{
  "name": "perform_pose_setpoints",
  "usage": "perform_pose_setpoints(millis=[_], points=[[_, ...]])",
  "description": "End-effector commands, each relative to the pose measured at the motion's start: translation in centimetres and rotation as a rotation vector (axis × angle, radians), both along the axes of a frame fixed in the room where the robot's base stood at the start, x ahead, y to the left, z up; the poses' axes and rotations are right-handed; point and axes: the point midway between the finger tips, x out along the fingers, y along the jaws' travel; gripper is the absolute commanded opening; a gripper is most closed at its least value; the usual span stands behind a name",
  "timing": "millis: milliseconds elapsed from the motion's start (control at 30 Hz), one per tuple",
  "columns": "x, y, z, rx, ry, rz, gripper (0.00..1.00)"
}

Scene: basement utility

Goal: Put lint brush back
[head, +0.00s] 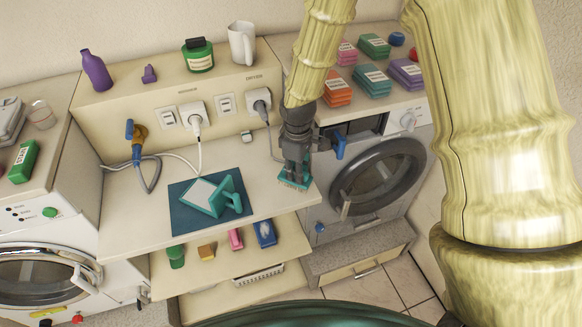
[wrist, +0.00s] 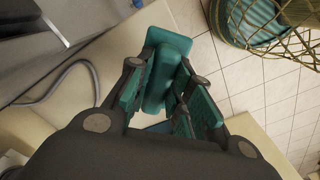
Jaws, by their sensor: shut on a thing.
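My gripper (head: 297,165) is shut on the teal lint brush (head: 293,183) over the right end of the beige worktop (head: 140,222). Tan bristles show at the brush's lower end, facing down. I cannot tell whether the brush touches the worktop. In the wrist view, the brush (wrist: 166,62) sits between the finger pads, and my gripper (wrist: 172,95) partly hides it.
A teal iron (head: 222,197) lies on a dark mat (head: 182,222) left of my gripper. Plugs and a hanging cord are behind. A washer (head: 380,178) stands close on the right. A lower shelf (head: 212,270) holds several small items.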

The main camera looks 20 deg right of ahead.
Motion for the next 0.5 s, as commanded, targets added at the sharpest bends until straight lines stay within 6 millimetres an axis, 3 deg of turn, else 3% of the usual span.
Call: perform_pose_setpoints(millis=[200, 500], points=[[2.9, 0.7, -0.1, 0.000, 0.000, 0.001, 0.00], [3.3, 0.8, -1.5, 0.000, 0.003, 0.001, 0.00]])
